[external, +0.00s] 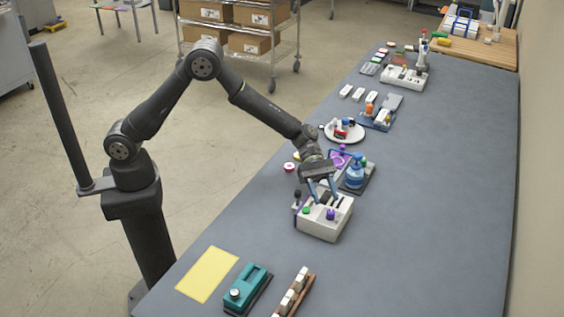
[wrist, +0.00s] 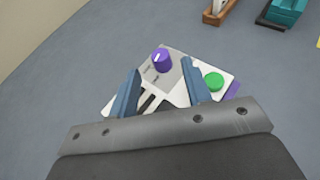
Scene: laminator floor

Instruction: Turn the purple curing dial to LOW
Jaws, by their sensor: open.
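The purple curing dial (wrist: 161,61) sits on a grey plate on top of a white box (wrist: 118,106). A pale pointer line shows on the dial's top; the labels around it are too small to read. In the external view the purple dial (external: 330,214) is on the near right part of the white box (external: 322,228). My gripper (wrist: 163,72) is open and empty above the box, its two blue fingers apart, with the dial showing between and just beyond the tips. A green button (wrist: 213,81) is on the box beside the right finger.
A white plate (external: 345,134) with small items is farther back. A teal device (external: 246,288) and a yellow sheet (external: 207,274) lie nearer. The table right of the box is clear.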

